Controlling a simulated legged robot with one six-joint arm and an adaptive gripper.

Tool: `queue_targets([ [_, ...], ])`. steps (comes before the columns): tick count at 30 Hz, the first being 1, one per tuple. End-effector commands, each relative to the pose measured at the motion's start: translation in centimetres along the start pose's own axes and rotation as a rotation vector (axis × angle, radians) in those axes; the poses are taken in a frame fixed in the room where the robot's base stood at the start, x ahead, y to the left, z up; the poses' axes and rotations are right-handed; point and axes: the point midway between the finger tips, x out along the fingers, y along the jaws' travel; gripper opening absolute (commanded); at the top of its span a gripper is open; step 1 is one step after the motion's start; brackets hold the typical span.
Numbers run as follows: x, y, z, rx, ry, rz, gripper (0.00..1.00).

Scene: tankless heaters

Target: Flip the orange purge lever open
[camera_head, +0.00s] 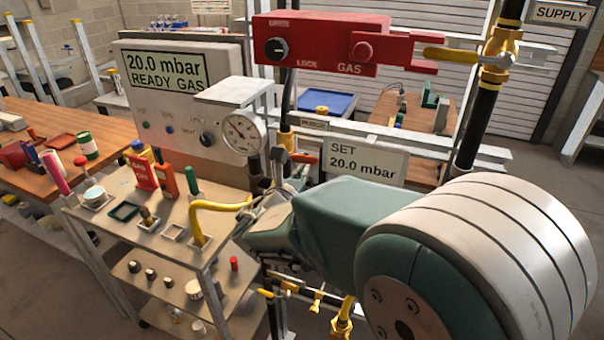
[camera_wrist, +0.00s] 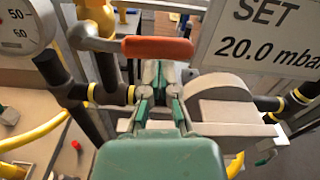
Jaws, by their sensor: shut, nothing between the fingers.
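The orange purge lever (camera_wrist: 157,48) lies roughly level across the upper middle of the wrist view, its left end on a grey metal valve part. My gripper (camera_wrist: 160,88) is shut and empty. Its fingertips are just below the lever in the wrist picture; I cannot tell whether they touch it. In the head view my gripper (camera_head: 272,195) is partly hidden among the pipes.
A pressure gauge (camera_head: 243,133) stands left of the lever, and a SET 20.0 mbar sign (camera_head: 365,159) to its right. Dark pipes and a yellow hose (camera_head: 215,206) crowd the area. A red LOCK/GAS box (camera_head: 320,45) is above. A cart with small parts (camera_head: 130,215) is at left.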

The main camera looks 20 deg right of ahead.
Motion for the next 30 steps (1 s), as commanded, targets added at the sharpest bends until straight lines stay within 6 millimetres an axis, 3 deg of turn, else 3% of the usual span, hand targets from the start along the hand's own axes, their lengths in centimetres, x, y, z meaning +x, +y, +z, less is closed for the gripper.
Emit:
queue_targets([
  [8, 0.0, -0.3, 1.3, -0.15, -0.003, -0.004, 0.0],
  [30, -0.1, 0.8, 6.4, -0.846, -0.003, -0.014, 0.0],
])
